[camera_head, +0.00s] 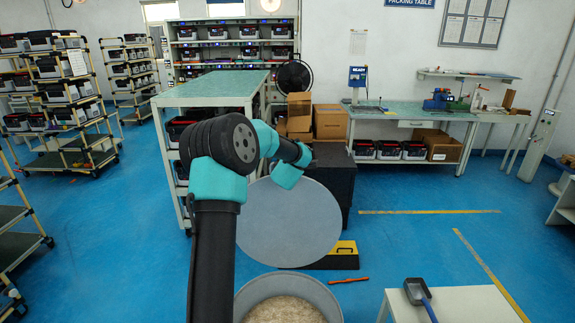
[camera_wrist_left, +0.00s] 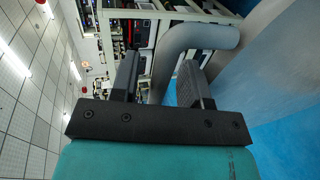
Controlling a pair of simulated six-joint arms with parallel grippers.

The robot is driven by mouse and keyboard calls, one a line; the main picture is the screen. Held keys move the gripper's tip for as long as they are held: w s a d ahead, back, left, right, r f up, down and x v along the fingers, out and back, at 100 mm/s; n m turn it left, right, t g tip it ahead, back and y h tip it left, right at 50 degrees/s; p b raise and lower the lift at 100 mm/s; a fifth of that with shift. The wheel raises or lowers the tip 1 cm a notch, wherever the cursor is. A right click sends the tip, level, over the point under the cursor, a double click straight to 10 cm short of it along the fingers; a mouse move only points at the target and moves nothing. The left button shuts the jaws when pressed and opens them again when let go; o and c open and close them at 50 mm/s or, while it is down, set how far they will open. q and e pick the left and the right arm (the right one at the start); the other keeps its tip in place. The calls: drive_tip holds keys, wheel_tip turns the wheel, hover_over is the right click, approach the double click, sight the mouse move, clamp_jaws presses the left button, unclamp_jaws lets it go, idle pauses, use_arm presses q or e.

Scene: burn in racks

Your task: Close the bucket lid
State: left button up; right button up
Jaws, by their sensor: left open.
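The bucket (camera_head: 331,300) stands at the bottom centre of the head view, open, with pale brown contents. Its round grey lid (camera_head: 290,225) is raised behind the opening, tilted up, its flat face towards the head camera. In the left wrist view the lid's grey face (camera_wrist_left: 275,75) fills the right side. A thick grey curved bar (camera_wrist_left: 205,37), apparently the lid's handle, passes by the fingertips. My left gripper (camera_wrist_left: 159,62) is open, its two dark fingers on either side of part of this bar; contact cannot be told. The right gripper is not in view.
A yellow and black box (camera_head: 344,250) and an orange-red tool (camera_head: 348,280) lie on the floor right of the lid. A green-topped bench (camera_head: 215,85) is behind my arm.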

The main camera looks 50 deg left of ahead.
use_arm(q)
drive_tip(key=shift+w+a+f, duration=0.2)
drive_tip(key=shift+w+a, duration=0.3)
drive_tip(key=shift+c, duration=0.2)
clamp_jaws()
